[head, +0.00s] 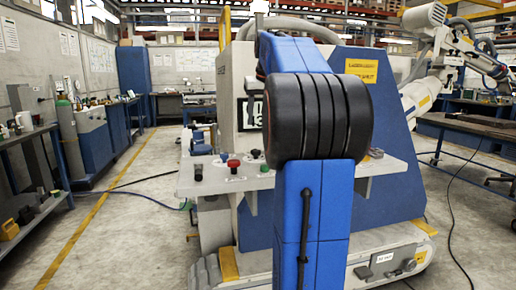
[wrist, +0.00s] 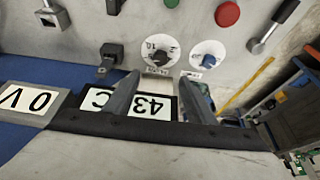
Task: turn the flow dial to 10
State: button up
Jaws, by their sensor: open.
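The wrist view shows a sloping grey control panel (wrist: 185,20), seen upside down. Two dials sit side by side on it: one with a dark knob (wrist: 160,55) and one with a blue knob (wrist: 208,58) on a white scale. I cannot tell which is the flow dial, and their settings are too small to read. My gripper (wrist: 158,78) is open and empty. Its two grey fingers point towards the dials, the left finger left of the dark-knobbed dial and the right finger below the blue-knobbed one. In the head view my arm hides the gripper.
A red button (wrist: 228,14), a green button (wrist: 182,4) and a lever (wrist: 272,27) are on the panel. A black knob (wrist: 110,54) is left of the dials. Number displays (wrist: 150,106) lie below. The head view shows a workbench (head: 40,135) at left and open floor.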

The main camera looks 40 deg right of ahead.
aim_at(256, 150)
jog(key=x, duration=1.4)
jog(key=shift+f, duration=0.15)
jog(key=c, duration=1)
jog(key=shift+c, duration=0.2)
jog(key=shift+m, duration=0.3)
jog(key=m, duration=0.2)
jog(key=m+g+h, duration=0.1)
jog(key=m, duration=0.1)
jog(key=shift+w+a+h, duration=0.2)
jog(key=shift+h, duration=0.1)
jog(key=shift+w+m+g+h, duration=0.15)
jog(key=shift+m+g, duration=0.3)
jog(key=shift+m, duration=0.65)
jog(key=shift+s+m+g+h, duration=0.15)
jog(key=shift+m+g, duration=0.3)
jog(key=shift+m, duration=0.65)
jog(key=shift+w, duration=0.15)
